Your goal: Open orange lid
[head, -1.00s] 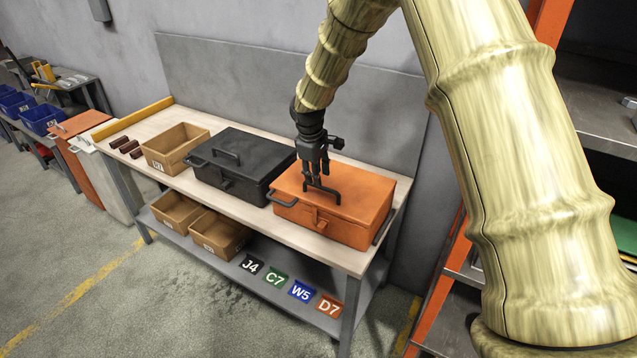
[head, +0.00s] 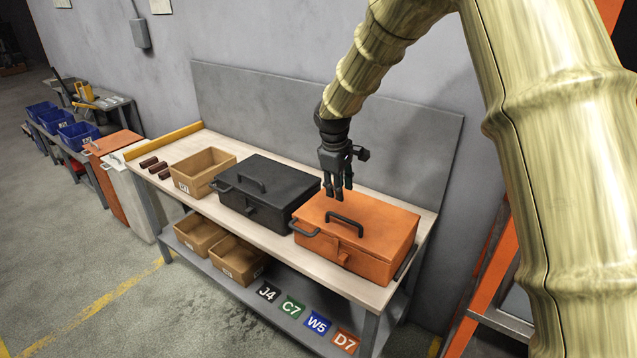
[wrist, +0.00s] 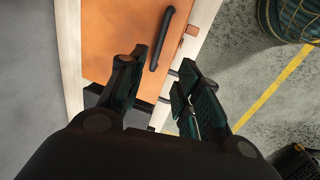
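The orange box stands at the right end of the workbench, and its orange lid (head: 376,222) lies shut on top. A dark bar handle (head: 345,223) is fixed on the lid, and an orange latch (head: 346,258) is on the front. My gripper (head: 338,193) hangs above the lid, up and slightly left of the handle in the head view, fingers pointing down. In the wrist view, my gripper (wrist: 162,66) has its fingers spread with nothing between them. The lid (wrist: 108,40) and its handle (wrist: 162,38) lie beyond the fingertips, apart from them.
A black box (head: 265,190) with a handle stands close on the left of the orange box. A tan bin (head: 203,172) is farther left. A grey back panel (head: 400,135) rises behind the workbench (head: 262,238). Coloured labels and more tan bins are on the lower shelf.

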